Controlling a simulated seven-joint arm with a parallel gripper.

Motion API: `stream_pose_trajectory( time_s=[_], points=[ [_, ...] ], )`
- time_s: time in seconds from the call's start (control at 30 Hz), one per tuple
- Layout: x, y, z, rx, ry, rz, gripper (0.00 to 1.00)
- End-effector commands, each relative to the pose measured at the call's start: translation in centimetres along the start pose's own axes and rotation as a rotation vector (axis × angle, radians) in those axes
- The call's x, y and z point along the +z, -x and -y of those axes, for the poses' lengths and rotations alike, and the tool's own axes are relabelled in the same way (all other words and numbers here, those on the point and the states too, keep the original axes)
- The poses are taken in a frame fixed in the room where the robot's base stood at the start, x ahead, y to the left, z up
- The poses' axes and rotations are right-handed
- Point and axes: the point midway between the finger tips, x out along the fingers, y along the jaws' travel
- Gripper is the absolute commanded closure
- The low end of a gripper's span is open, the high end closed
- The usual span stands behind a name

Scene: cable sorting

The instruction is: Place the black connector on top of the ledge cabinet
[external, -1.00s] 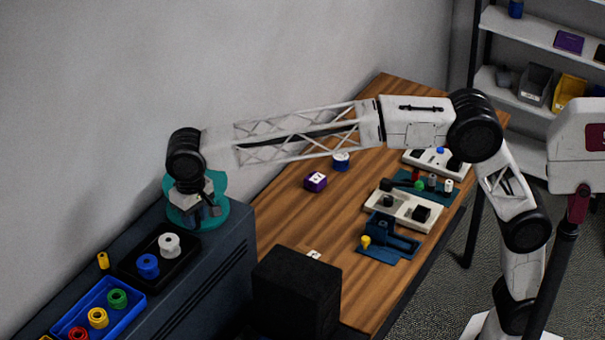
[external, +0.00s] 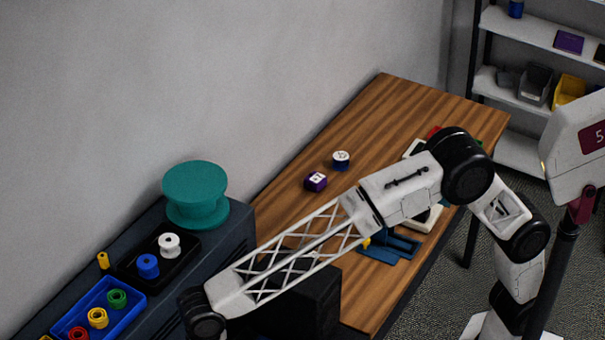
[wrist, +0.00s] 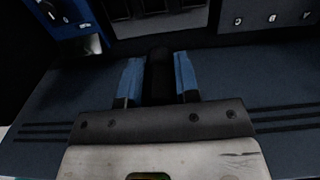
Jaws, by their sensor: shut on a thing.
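My gripper (wrist: 158,72) shows in the wrist view, its two blue fingers closed on a dark block between them. The block looks like the black connector (wrist: 160,84), though its outline is dim. The ledge cabinet (external: 232,228) is the dark blue cabinet along the wall at lower left of the external view. A dark blue slitted surface (wrist: 70,95), apparently the cabinet, lies behind the fingers in the wrist view. I cannot tell whether the connector touches it. In the external view my gripper is hidden below the bottom edge, under my black wrist joint.
A teal spool (external: 195,190) stands at the cabinet's far end. A black tray (external: 188,256) with white and blue spools and a blue tray (external: 125,288) of coloured coils occupy its top. A black box (external: 318,295) stands beside it. The wooden table (external: 290,215) is partly clear.

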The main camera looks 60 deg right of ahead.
Motion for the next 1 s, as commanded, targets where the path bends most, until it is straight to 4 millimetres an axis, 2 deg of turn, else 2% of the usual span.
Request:
stream_pose_trajectory(
  time_s=[0.03,0.2,0.5,0.7,1.0],
  points=[
    [1.3,-1.3,1.0,0.002,0.013,0.002,0.99],
    [5.1,-5.0,3.6,0.002,0.046,0.001,0.99],
    [11.0,-10.4,6.8,0.002,0.094,0.001,0.99],
    [12.9,-11.9,7.6,0.000,0.109,0.000,0.99],
    [13.2,-12.2,7.8,0.000,0.111,0.000,0.99]
  ],
)
